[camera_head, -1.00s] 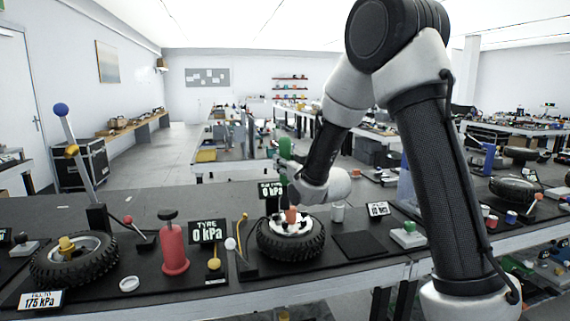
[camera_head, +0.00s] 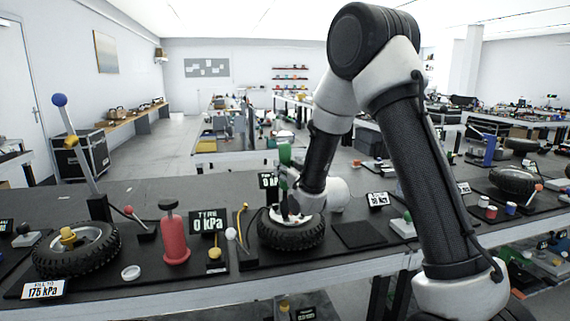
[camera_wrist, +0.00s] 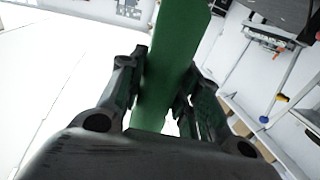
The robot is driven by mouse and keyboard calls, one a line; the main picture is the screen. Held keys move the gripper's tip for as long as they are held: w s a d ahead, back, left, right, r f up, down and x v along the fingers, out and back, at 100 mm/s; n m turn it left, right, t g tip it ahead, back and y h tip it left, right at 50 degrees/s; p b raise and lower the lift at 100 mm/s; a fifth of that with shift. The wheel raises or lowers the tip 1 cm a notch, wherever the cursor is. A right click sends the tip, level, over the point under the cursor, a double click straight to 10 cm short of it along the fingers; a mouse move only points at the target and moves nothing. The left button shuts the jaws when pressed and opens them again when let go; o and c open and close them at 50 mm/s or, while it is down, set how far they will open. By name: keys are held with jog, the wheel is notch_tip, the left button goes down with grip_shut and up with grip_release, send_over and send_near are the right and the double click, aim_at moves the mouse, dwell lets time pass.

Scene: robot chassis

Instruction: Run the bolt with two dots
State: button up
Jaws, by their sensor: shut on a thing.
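My gripper (camera_head: 288,182) is over the middle wheel and is shut on a green tool (camera_head: 284,155). In the wrist view the green tool (camera_wrist: 172,65) stands between my two fingers (camera_wrist: 158,95), which press on it from both sides. Its upper part rises above the gripper; its lower end is hidden. The wheel's black tyre (camera_head: 291,237) lies flat on the bench mat. The gripper and arm cover much of its light rim (camera_head: 268,216). I cannot make out any bolt or dots, nor whether the tool touches the wheel.
A second wheel (camera_head: 75,255) with a yellow hub piece lies at left, beside a tall blue-knobbed lever (camera_head: 75,150). A red pump-like cylinder (camera_head: 174,240) and a "0 kPa" display (camera_head: 209,222) stand between the wheels. A dark square pad (camera_head: 360,234) right of the wheel is bare.

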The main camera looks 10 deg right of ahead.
aim_at(288, 155)
jog(key=shift+f, duration=0.45)
dwell(1.4)
jog(key=shift+r, duration=2.9)
